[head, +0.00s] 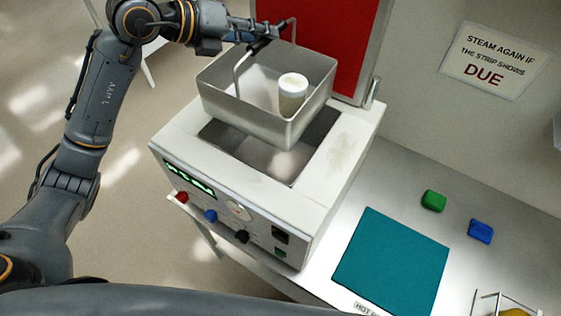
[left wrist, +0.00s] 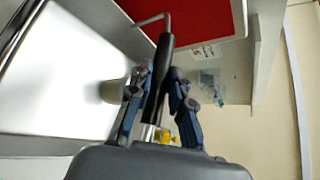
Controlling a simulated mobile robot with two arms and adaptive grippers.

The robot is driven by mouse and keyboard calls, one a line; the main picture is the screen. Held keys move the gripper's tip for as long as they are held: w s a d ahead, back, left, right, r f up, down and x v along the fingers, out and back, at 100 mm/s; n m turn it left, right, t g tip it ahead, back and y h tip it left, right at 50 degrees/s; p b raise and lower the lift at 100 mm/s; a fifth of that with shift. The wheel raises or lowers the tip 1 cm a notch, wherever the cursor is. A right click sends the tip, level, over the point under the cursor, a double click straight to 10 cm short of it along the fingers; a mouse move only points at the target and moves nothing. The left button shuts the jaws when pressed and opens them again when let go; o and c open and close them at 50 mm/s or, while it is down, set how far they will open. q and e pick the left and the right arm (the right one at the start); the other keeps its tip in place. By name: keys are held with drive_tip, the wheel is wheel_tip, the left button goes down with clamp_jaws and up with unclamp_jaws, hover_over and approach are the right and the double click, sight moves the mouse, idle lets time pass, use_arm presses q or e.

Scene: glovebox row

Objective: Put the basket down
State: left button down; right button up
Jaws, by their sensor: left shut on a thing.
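The metal basket (head: 225,95) is an open box with a wire handle that has a black grip (left wrist: 160,70). A jar with a white lid (head: 292,88) stands inside it. My left gripper (head: 258,40) is shut on the black grip, and its fingers (left wrist: 158,88) show on both sides of it in the left wrist view. The basket hangs above the open well (head: 265,160) of a white bench unit (head: 335,150), and the dull metal inside of the well shows below it. My right gripper is not in view.
A red panel (head: 320,45) stands upright behind the basket. A teal mat (head: 392,262) lies clear on the counter to the right. A green block (head: 433,200), a blue block (head: 480,231) and a wire holder (head: 490,299) with something yellow are farther right. Knobs line the unit's front.

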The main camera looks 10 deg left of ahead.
sight(264, 104)
use_arm(q)
drive_tip(key=shift+w+d+f, duration=0.1)
drive_tip(key=shift+d+f, duration=0.05)
drive_tip(key=shift+f, duration=0.15)
drive_tip(key=shift+f+b, duration=0.3)
drive_tip(key=shift+f, duration=0.05)
wheel_tip(264, 104, down, 12)
drive_tip(key=b, duration=0.5)
wheel_tip(264, 104, down, 10)
drive_tip(key=p, duration=0.2)
drive_tip(key=shift+f, duration=0.2)
